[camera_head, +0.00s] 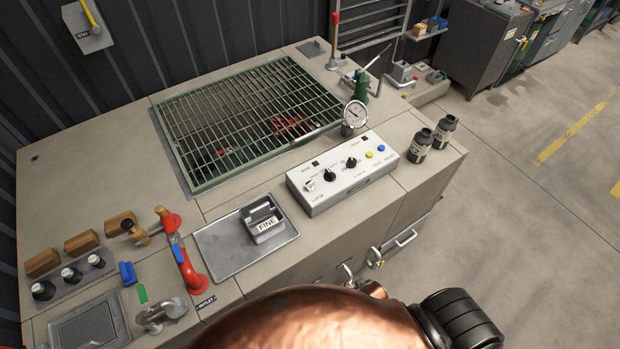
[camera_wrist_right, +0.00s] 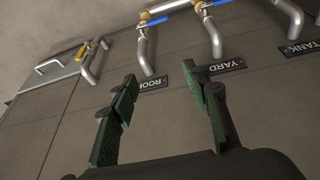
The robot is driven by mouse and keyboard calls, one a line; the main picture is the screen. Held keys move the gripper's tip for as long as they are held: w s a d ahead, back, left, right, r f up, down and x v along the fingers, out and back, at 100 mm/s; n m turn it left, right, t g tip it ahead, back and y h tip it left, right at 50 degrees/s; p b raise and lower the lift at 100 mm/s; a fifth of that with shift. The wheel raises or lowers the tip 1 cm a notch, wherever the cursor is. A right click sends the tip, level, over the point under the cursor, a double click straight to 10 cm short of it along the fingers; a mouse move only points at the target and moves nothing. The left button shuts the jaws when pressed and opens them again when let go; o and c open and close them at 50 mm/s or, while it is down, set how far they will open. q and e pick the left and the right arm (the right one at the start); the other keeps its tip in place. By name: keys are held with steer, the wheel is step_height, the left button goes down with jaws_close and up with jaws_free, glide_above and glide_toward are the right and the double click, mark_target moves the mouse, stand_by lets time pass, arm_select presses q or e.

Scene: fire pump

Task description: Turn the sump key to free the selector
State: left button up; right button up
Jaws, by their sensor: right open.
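The white control box (camera_head: 343,172) sits on the counter. At its front left is a small key switch (camera_head: 310,186) with the word LOCK printed below. Two black selector knobs (camera_head: 330,175) are on its face; their exact positions are too small to read. My right gripper (camera_wrist_right: 165,105) is open and empty in the right wrist view, in front of the cabinet front with the ROOF plate (camera_wrist_right: 149,83) and YARD plate (camera_wrist_right: 227,66). It is apart from the box, which that view does not show. My left gripper is not in view.
Pipes with blue-handled valves (camera_wrist_right: 180,23) stick out from the cabinet front. A brass piece (camera_wrist_right: 85,50) hangs near a drawer handle (camera_wrist_right: 55,62). On the counter, a gauge (camera_head: 355,113), two dark bottles (camera_head: 421,145), a grated sump (camera_head: 250,120) and a metal tray (camera_head: 225,250) surround the box.

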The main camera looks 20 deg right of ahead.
mark_target(311, 183)
steer(key=w+r+t+p, duration=0.1)
steer(key=w+r, duration=0.4)
steer(key=r, duration=0.6)
steer(key=w+r+t+p, duration=0.2)
steer(key=w+r, duration=0.2)
steer(key=r, duration=0.6)
steer(key=w+r+t+p, duration=0.1)
steer(key=w+r, duration=0.4)
steer(key=r, duration=0.6)
steer(key=w+a+r+t, duration=0.1)
steer(key=w+r, duration=0.1)
steer(key=w, duration=0.3)
steer(key=w+a+r+t+y, duration=0.1)
steer(key=w+r+t, duration=0.1)
steer(key=w, duration=0.2)
steer(key=w+a+r+t+y, duration=0.1)
steer(key=w+r+t, duration=0.1)
steer(key=w, duration=0.3)
steer(key=shift+w+a+r+n+p, duration=0.3)
steer(key=shift+w+a+r+p, duration=0.05)
steer(key=shift+r+p, duration=0.1)
steer(key=x, duration=0.7)
steer(key=shift+w+a, duration=0.1)
steer(key=shift+a, duration=0.1)
steer(key=shift+c, duration=0.2)
steer(key=shift+y, duration=0.3)
steer(key=c, duration=1.1)
